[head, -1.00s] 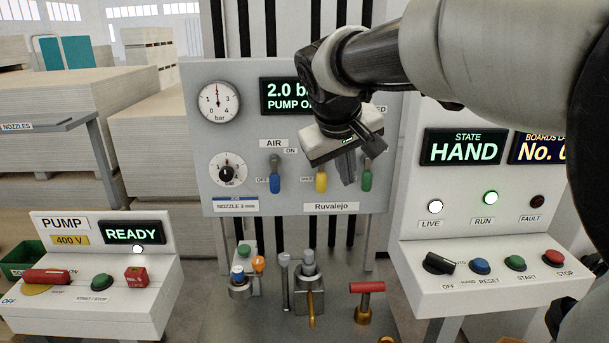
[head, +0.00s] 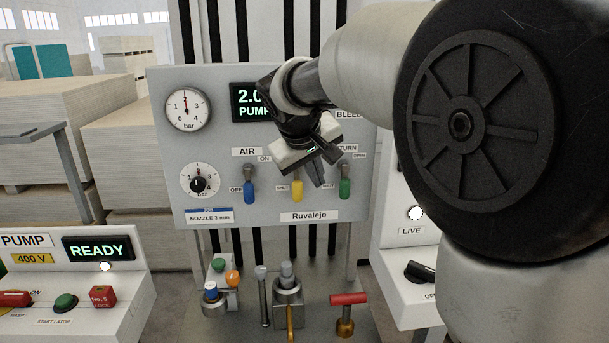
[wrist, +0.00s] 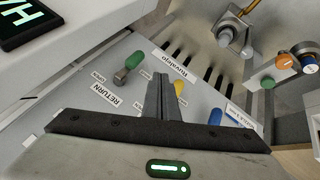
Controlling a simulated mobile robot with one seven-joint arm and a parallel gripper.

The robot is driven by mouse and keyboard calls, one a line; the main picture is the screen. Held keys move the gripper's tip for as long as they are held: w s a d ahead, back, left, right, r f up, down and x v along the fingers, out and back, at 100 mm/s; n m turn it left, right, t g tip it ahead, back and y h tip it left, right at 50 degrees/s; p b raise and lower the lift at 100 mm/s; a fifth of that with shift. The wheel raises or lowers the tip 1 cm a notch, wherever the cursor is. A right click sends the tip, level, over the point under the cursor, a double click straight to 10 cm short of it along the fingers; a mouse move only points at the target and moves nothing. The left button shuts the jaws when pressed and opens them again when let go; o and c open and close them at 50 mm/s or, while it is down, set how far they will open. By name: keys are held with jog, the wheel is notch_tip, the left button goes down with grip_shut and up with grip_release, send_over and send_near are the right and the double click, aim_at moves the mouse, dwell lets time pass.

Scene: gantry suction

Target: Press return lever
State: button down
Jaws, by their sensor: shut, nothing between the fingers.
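The return lever with the green handle (head: 345,187) is at the right of the grey panel (head: 205,115), under a partly hidden label ending in "TURN". In the wrist view its green handle (wrist: 134,60) lies next to the "RETURN" label (wrist: 103,94), the handle pointing up and right. My gripper (head: 318,181) is shut and empty. In the head view its fingertips are between the yellow and green levers. In the wrist view my gripper (wrist: 160,80) lies right of the green handle, apart from it in the picture. The gap to the panel cannot be told.
A yellow lever (head: 297,190) and a blue lever (head: 249,191) are left of the green one. Below the panel stand metal fittings (head: 288,290) and a red T-handle (head: 347,299). A READY console (head: 70,290) is at left, another console (head: 405,290) at right.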

aim_at(344, 180)
jog(key=shift+w+d+f+p, duration=0.35)
jog(key=shift+w+d+f, duration=2.35)
jog(key=shift+w+f, duration=0.2)
jog(key=shift+w+f, duration=0.1)
jog(key=shift+w, duration=0.05)
jog(key=shift+h, duration=0.3)
